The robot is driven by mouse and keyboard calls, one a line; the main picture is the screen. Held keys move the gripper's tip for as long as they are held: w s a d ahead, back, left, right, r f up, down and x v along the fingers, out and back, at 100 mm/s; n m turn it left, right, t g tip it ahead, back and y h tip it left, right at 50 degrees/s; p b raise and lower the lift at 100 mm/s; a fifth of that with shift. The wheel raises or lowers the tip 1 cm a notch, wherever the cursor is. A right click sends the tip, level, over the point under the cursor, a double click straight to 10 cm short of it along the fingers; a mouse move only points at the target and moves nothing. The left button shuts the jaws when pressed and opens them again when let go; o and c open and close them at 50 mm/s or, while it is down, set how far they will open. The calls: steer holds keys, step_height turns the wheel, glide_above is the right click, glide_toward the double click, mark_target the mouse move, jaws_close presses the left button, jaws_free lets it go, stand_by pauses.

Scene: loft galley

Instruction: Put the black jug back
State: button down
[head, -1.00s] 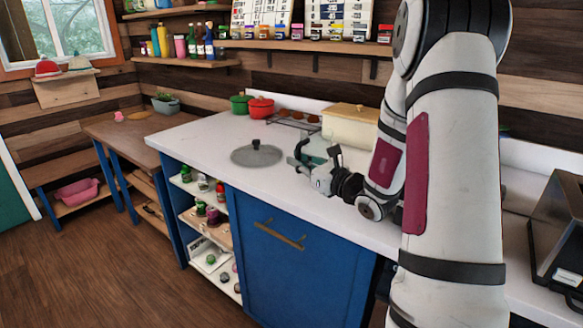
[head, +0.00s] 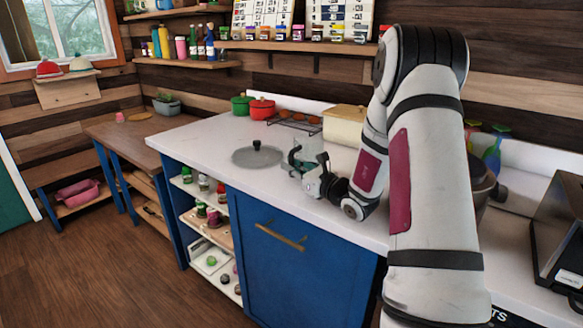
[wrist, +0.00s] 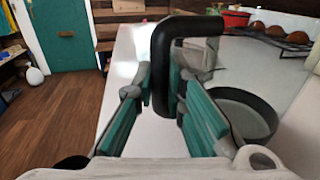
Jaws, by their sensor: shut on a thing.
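The black jug shows in the wrist view as a thick black handle (wrist: 184,58) with a see-through body to its right and a dark ring low down. My gripper (wrist: 162,90) is shut on the handle, with one teal-padded finger on each side. In the head view my gripper (head: 303,170) is over the white counter, right of a round grey lid with a black knob (head: 257,156). There the jug is small and partly hidden by my gripper. I cannot tell whether its base touches the counter.
A red pot (head: 261,109), a green pot (head: 241,105), a rack of brown rolls (head: 300,123) and a cream box (head: 344,125) stand along the back of the counter (head: 205,140). A dark bowl and a dark appliance (head: 562,235) stand at the right. The left counter is mostly clear.

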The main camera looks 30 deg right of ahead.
steer(key=shift+f, duration=0.15)
steer(key=c, duration=1.7)
jaws_free()
steer(key=shift+o, duration=0.2)
